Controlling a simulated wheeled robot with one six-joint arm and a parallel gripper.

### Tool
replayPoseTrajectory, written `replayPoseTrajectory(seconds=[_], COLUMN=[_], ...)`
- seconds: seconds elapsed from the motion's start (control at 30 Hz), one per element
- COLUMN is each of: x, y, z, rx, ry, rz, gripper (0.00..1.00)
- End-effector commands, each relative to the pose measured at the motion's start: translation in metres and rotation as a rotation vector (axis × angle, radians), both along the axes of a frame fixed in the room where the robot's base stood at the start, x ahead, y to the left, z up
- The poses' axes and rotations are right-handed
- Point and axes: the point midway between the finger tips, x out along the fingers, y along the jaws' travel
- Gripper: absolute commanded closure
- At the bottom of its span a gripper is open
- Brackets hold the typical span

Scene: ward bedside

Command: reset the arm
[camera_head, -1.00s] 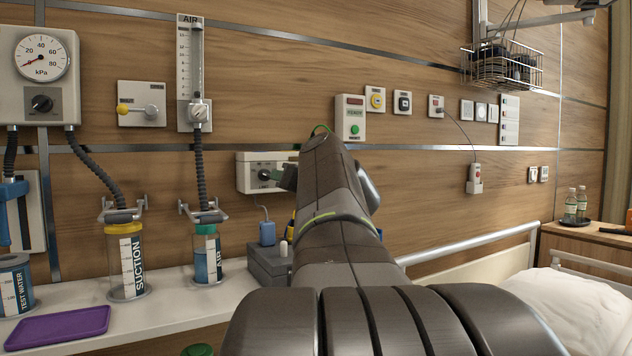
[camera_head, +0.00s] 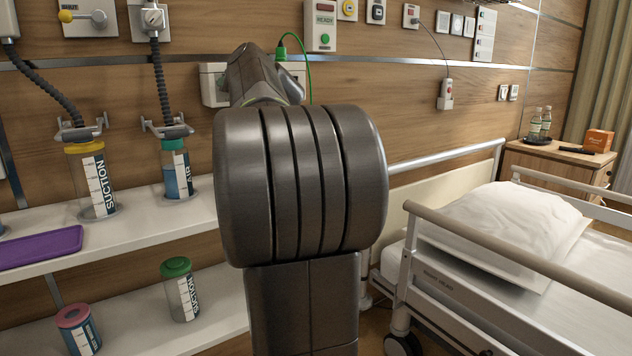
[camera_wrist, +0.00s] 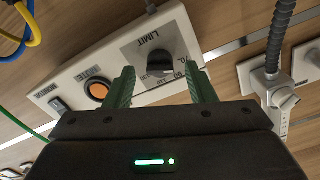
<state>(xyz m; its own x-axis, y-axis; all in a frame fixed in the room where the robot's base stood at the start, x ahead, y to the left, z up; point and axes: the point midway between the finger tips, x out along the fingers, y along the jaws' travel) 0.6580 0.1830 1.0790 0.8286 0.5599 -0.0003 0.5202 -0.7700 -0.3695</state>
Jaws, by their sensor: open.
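My gripper (camera_wrist: 164,88) shows in the wrist view with its two green fingers apart and nothing between them. Past the fingertips is a pale wall panel (camera_wrist: 62,97) with a black knob (camera_wrist: 160,62) marked LIMIT and an orange button. The knob appears between the fingers, and I cannot tell whether they touch it. In the head view my own arm covers the middle of the picture and hides my gripper and most of the panel (camera_head: 214,84).
A shelf (camera_head: 130,232) at left holds a suction jar (camera_head: 92,180), an air jar (camera_head: 177,170) and a purple tray (camera_head: 40,247). Two jars stand on the lower shelf. A railed bed (camera_head: 590,262) is at right, with a bedside cabinet (camera_head: 545,168) behind it.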

Motion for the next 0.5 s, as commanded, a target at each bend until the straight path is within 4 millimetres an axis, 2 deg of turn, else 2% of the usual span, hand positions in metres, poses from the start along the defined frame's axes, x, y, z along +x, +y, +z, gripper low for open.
replayPoseTrajectory(seconds=[0.2, 0.5], x=[0.0121, 0.0123], y=[0.008, 0.0081], z=[0.0, 0.0001], rx=[-0.001, 0.004], ry=[-0.001, 0.003], rz=[0.0, 0.0], gripper=[0.5, 0.5])
